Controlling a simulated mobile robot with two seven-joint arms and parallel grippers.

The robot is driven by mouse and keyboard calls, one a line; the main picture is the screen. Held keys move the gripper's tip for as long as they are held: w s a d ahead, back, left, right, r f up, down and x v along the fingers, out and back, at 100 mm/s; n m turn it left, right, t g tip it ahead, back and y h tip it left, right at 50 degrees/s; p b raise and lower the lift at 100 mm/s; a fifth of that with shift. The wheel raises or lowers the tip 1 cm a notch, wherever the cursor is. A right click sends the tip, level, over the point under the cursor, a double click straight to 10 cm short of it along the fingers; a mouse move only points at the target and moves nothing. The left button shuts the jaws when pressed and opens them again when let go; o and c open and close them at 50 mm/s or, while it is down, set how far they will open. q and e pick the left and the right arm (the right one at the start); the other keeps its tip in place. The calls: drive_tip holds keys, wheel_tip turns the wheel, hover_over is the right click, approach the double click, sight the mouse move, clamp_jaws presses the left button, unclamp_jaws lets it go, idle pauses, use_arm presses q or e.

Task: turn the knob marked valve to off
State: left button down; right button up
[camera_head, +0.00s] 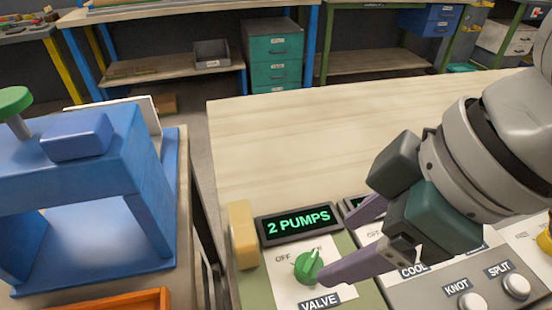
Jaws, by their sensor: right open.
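The green valve knob (307,267) sits on a white plate above the label VALVE (319,303). OFF is printed at its upper left, with other lettering, partly unclear, at its upper right. I cannot tell exactly where the knob points. My right gripper (334,249) comes in from the right with its purple fingers apart. The lower fingertip is at the knob's right side and overlaps it in the picture; I cannot tell if they touch. The upper fingertip is above and right of the knob. My left gripper is out of view.
A display (298,223) reading 2 PUMPS stands behind the knob, beside a yellow block (242,234). White buttons marked KNOT (473,302) and SPLIT (517,286) are at the right. A blue machine (150,200) stands at the left. The wooden tabletop (290,140) behind is clear.

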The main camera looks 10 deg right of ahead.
sight(314, 264)
drive_tip(key=b+x, duration=0.1)
drive_tip(key=x, duration=0.6)
drive_tip(key=shift+a+f+b, duration=0.15)
drive_tip(key=shift+f+b, duration=0.15)
drive_tip(key=shift+b, duration=0.05)
drive_tip(key=shift+w, duration=0.1)
clamp_jaws()
